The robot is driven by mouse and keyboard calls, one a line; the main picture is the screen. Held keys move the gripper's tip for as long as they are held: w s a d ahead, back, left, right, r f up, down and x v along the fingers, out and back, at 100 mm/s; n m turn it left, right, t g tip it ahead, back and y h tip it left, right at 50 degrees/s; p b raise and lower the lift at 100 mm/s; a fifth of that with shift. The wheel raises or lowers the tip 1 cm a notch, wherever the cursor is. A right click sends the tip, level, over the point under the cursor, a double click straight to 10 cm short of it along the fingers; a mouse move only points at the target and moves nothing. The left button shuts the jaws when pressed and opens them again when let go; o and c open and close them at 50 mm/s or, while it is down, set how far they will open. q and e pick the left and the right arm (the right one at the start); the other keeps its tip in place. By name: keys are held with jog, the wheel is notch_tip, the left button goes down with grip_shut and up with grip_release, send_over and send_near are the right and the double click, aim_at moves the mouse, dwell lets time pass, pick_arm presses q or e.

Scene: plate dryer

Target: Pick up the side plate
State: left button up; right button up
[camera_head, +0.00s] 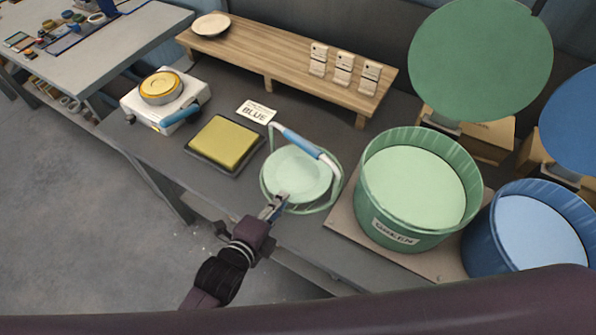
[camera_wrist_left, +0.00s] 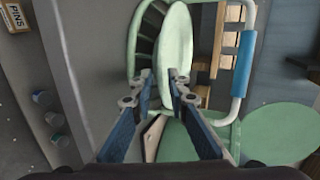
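The side plate (camera_head: 300,170) is pale green and sits in a pale green wire rack (camera_head: 338,178) with a blue grip. In the left wrist view the plate (camera_wrist_left: 175,45) shows as a narrow ellipse, its near edge by the fingertips. My left gripper (camera_head: 275,207) is at the plate's near rim in the head view. In the left wrist view the fingertips (camera_wrist_left: 163,80) stand apart, with the plate's edge in the gap between them. I cannot tell whether either finger touches it. My right gripper is not in view.
A green bin (camera_head: 390,215) stands close right of the rack, and a blue bin (camera_head: 500,255) beyond it. A yellow pad (camera_head: 224,143) and a white appliance (camera_head: 190,98) are to the left. A wooden shelf (camera_head: 270,60) runs behind.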

pick_arm(q)
jog(key=shift+x, duration=1)
jog(key=shift+s+r, duration=0.1)
grip_shut()
jog(key=shift+r, duration=0.15)
